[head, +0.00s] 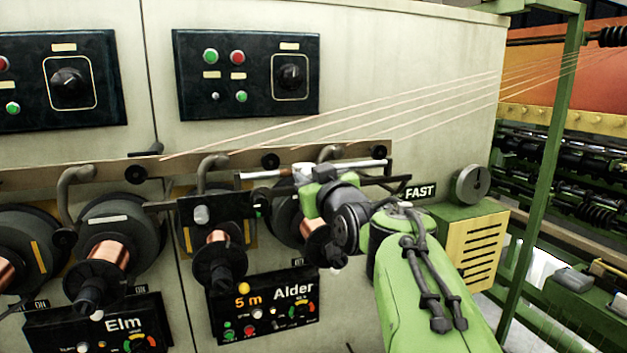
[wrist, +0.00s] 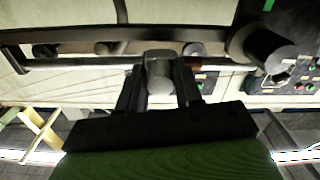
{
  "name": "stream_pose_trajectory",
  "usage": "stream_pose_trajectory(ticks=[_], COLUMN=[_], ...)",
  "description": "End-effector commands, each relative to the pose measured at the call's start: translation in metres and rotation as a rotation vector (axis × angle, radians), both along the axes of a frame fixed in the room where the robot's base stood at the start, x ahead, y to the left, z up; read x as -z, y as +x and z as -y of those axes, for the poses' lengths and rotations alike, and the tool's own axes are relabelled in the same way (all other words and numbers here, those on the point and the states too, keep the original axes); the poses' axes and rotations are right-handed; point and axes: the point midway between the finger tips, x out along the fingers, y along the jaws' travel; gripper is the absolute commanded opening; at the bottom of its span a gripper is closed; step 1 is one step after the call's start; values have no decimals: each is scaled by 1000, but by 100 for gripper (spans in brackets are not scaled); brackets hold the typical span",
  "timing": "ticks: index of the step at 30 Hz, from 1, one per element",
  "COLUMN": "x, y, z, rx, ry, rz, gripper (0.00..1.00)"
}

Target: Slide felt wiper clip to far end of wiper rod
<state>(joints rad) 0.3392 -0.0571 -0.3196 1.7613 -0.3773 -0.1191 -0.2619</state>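The felt wiper clip (wrist: 160,72) is a pale grey block on the wiper rod. In the wrist view it sits between the two dark fingers of my gripper (wrist: 159,86), which appear closed against its sides. In the head view the clip (head: 303,171) shows as a small whitish piece beside my gripper (head: 298,183). The wiper rod (head: 258,176) runs level in front of the machine, pale on the left of the clip. In the wrist view the rod (wrist: 85,62) passes across behind the fingers.
Copper spools (head: 110,250) on dark holders line the machine front, close below the rod. Thin wires (head: 400,115) slant above it from a metal rail (head: 110,170). A FAST label (head: 420,192) is at the right. An Alder panel (head: 262,305) is below.

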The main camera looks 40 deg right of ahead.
Motion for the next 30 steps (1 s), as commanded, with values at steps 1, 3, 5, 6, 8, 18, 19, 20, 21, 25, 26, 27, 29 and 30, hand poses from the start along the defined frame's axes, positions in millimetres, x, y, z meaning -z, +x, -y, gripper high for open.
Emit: stream_pose_trajectory(ticks=[1,3,5,6,8,18,19,20,21,25,26,27,29,30], x=[0,0,0,0,0,0,0,0,1,1,1,0,1,0], y=[0,0,0,0,0,-37,-45,-54,-65,-100,-108,-118,-130,-136], z=[0,1,1,1,1,-9,-12,-14,-17,-28,-31,-33,-37,-39], rx=[1,1,2,2,2,4,4,4,4,3,3,3,2,2], ry=[0,0,0,-1,-1,-1,-1,-2,-2,-1,-2,-2,-1,-2], rz=[-1,0,0,0,0,7,7,8,7,6,6,5,3,4], gripper=[43,54,57,57,57,57,57,57,57,57,57,57,57,57])
